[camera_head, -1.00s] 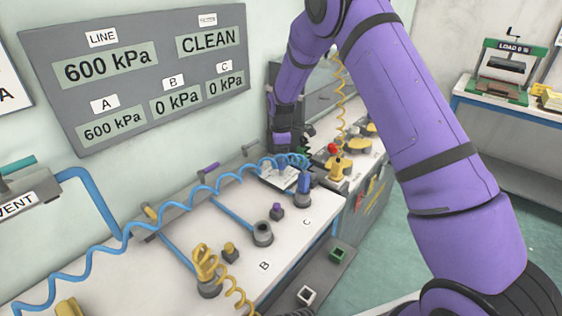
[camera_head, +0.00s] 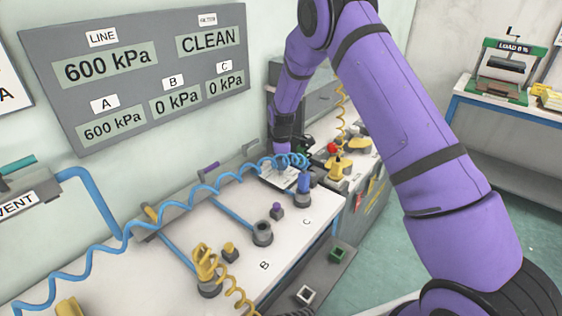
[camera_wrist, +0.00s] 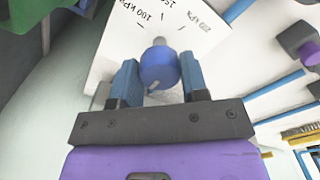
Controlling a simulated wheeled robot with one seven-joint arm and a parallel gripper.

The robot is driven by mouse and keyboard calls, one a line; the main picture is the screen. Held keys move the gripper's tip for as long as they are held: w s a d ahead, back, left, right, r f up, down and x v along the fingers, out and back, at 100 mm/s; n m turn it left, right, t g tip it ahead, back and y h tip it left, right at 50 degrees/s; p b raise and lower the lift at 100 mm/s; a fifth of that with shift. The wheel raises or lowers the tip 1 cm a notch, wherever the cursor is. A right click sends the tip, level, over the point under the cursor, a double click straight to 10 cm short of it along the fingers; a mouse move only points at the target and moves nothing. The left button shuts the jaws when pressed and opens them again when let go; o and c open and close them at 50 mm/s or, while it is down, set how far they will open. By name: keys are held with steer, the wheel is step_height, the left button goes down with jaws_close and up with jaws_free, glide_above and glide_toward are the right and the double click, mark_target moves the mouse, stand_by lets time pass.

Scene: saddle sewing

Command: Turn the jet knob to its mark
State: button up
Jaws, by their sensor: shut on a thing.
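A blue knob (camera_wrist: 158,68) stands on a white dial plate (camera_wrist: 112,48) in the wrist view. The plate reads 100 kPa at its upper middle and 200 kPa at the upper right, with another label partly cut off between. A pale line shows on the knob's near lower side. My gripper (camera_wrist: 160,79) is shut on the knob, one blue finger on each side. In the head view the white plate (camera_head: 283,177) lies at the back of the bench below my wrist; the knob and fingertips cannot be made out there.
A blue coiled hose (camera_head: 190,195) runs along the bench past the plate. A blue fitting (camera_head: 304,183) stands just right of it. Yellow parts (camera_head: 340,166) stand beyond. The wall panel (camera_head: 135,75) reads A 600 kPa, B and C 0 kPa.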

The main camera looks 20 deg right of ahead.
steer(key=shift+m, duration=0.4)
steer(key=m, duration=0.3)
steer(key=shift+m, duration=0.3)
steer(key=m, duration=0.3)
steer(key=shift+m, duration=0.3)
steer(key=m, duration=1.4)
steer(key=shift+m, duration=0.3)
steer(key=m, duration=0.3)
steer(key=shift+m, duration=2.1)
